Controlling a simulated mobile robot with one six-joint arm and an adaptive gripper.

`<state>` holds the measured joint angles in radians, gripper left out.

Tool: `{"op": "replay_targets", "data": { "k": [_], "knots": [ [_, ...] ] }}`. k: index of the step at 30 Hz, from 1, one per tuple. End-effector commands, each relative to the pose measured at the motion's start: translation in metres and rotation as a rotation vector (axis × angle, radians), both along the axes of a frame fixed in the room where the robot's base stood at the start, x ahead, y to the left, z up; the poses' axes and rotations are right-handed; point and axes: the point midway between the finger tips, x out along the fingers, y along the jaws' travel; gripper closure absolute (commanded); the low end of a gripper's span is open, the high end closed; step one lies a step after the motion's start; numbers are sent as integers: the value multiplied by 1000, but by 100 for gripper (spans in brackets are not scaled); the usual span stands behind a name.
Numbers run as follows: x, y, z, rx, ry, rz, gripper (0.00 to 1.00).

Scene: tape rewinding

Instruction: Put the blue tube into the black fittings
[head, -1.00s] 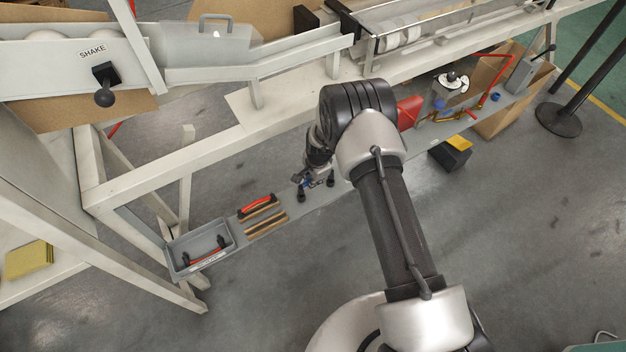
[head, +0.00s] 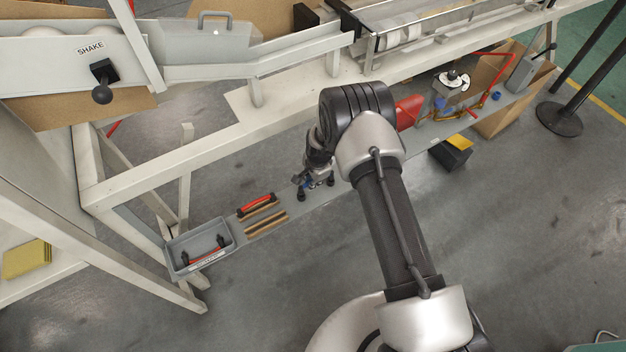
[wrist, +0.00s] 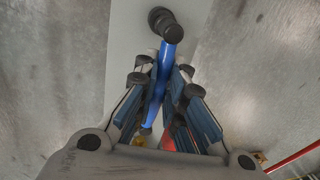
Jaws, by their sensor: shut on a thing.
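The blue tube (wrist: 160,85) lies between the fingers of my gripper (wrist: 163,70), which is shut on it. In the wrist view its far end overlaps a black fitting (wrist: 160,18); I cannot tell whether it is seated inside. The other end reaches back toward the palm, and what it meets there is unclear. In the head view my gripper (head: 318,178) is low over the grey shelf, with a bit of blue showing at it. One black fitting (head: 301,195) shows just left of and below it, another dark one (head: 330,181) at its right.
Left on the narrow shelf are a grey bin (head: 176,262) holding a red tube with black ends, and a wooden holder with a red-topped piece (head: 257,206). A red part (head: 408,112) and a red frame (head: 492,75) stand right. A white beam (head: 215,148) runs behind.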

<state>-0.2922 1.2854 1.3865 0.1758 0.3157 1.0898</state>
Motion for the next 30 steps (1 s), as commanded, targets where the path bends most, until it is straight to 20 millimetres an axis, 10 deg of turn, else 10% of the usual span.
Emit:
{"op": "replay_targets", "data": {
  "k": [27, 30],
  "knots": [
    [0, 0, -13, 0, 0, 0, 100],
    [0, 0, -13, 0, 0, 0, 83]
  ]
}}
